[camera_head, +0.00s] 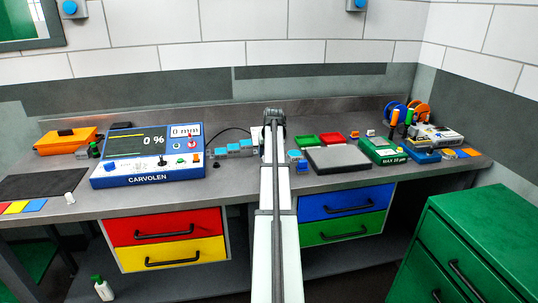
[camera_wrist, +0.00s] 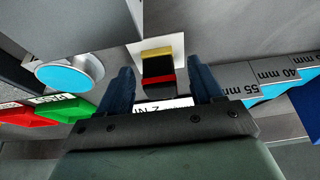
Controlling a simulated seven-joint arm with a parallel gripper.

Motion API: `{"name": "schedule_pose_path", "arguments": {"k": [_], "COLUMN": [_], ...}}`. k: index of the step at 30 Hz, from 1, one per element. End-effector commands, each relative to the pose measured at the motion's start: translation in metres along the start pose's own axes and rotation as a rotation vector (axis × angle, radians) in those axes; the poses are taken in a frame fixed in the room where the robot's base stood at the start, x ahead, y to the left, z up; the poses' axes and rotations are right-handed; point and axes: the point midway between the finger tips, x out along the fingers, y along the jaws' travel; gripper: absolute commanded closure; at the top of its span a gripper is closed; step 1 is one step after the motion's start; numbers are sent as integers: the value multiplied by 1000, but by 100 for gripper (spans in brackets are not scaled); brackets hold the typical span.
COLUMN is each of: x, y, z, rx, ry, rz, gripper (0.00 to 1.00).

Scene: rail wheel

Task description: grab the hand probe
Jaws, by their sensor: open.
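My gripper (camera_wrist: 160,68) is open, its two dark blue fingers apart at the middle of the wrist view. Between and beyond the fingertips is a small black block with a yellow band and a red band (camera_wrist: 158,67); it may be the hand probe, but I cannot tell for sure. A white label with dark letters shows just below it, partly hidden by my gripper. The fingers do not visibly close on anything. In the head view my gripper (camera_head: 273,118) is over the back middle of the bench, and my arm hides what lies beneath it.
The blue CARVOLEN console (camera_head: 148,170) stands left, with a black cable behind it. A blue-topped stepped block (camera_head: 234,149) with mm marks is beside my arm. A grey plate (camera_head: 340,158), green and red trays (camera_head: 303,141) and a green case (camera_head: 382,151) lie to the right.

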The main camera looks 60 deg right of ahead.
Motion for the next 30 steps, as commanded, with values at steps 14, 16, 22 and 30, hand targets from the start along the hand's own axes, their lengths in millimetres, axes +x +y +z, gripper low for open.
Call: {"name": "schedule_pose_path", "arguments": {"k": [14, 16, 22, 30], "x": [-1, -1, -1, -3], "y": [0, 0, 0, 0], "z": [0, 0, 0, -1], "rx": [0, 0, 0, 0], "ry": [0, 0, 0, 1], "rz": [0, 0, 0, 0], "gripper": [68, 75, 94, 94]}}
